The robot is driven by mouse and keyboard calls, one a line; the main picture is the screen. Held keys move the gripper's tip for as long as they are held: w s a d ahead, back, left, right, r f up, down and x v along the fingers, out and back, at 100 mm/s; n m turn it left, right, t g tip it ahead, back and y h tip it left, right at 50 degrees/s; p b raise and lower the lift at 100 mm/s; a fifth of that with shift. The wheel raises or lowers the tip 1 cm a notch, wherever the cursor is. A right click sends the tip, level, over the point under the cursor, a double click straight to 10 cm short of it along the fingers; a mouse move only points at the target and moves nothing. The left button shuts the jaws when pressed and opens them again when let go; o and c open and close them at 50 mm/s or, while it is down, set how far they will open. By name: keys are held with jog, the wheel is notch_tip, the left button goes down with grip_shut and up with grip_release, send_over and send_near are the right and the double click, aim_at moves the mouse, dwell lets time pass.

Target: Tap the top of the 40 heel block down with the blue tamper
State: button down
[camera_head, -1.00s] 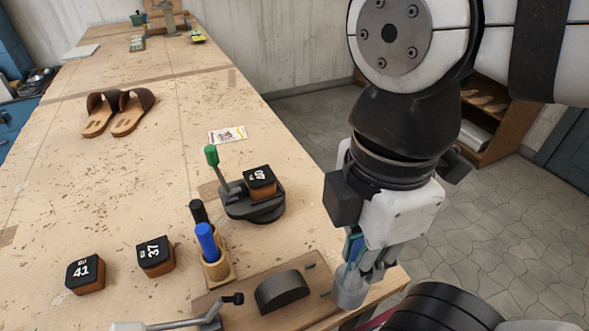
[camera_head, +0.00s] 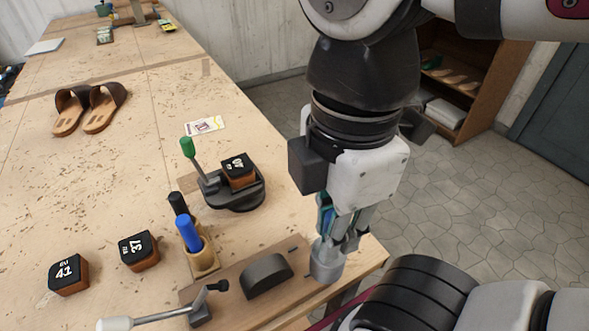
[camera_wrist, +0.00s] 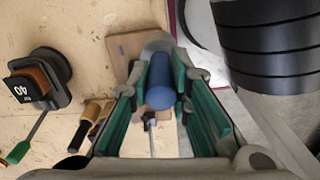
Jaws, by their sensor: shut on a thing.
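The 40 heel block (camera_head: 239,177) has a black top and brown base. It sits upright in a dark round fixture (camera_head: 236,199) with a green-tipped lever (camera_head: 188,150). It also shows at the left of the wrist view (camera_wrist: 28,84). My gripper (camera_head: 331,237) is shut on the blue tamper, whose blue handle (camera_wrist: 160,82) stands between the fingers in the wrist view. Its grey round head (camera_head: 326,262) hangs below the fingers in the head view, right of and nearer than the heel block, apart from it. The fingers hide most of the handle in the head view.
A wooden holder (camera_head: 203,260) carries one black and one blue handle. A board (camera_head: 240,303) bears a dark rounded block (camera_head: 268,276) and a lever (camera_head: 150,318). Heel blocks 37 (camera_head: 139,250) and 41 (camera_head: 68,274) stand left. Sandals (camera_head: 88,108) lie further back.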

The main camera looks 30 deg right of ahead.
jog(key=w+a+r+n+p, duration=0.2)
jog(key=w+r+p, duration=0.4)
jog(key=w+r, duration=0.35)
jog(key=w+a+r+n+p, duration=0.15)
jog(key=w+p, duration=0.35)
jog(key=w, duration=0.7)
notch_tip(320, 180, down, 6)
jog(key=w+b, duration=0.1)
jog(key=shift+w+d+f+n, duration=0.2)
jog(key=shift+w+f+n, duration=0.05)
jog(key=shift+w+n, duration=0.1)
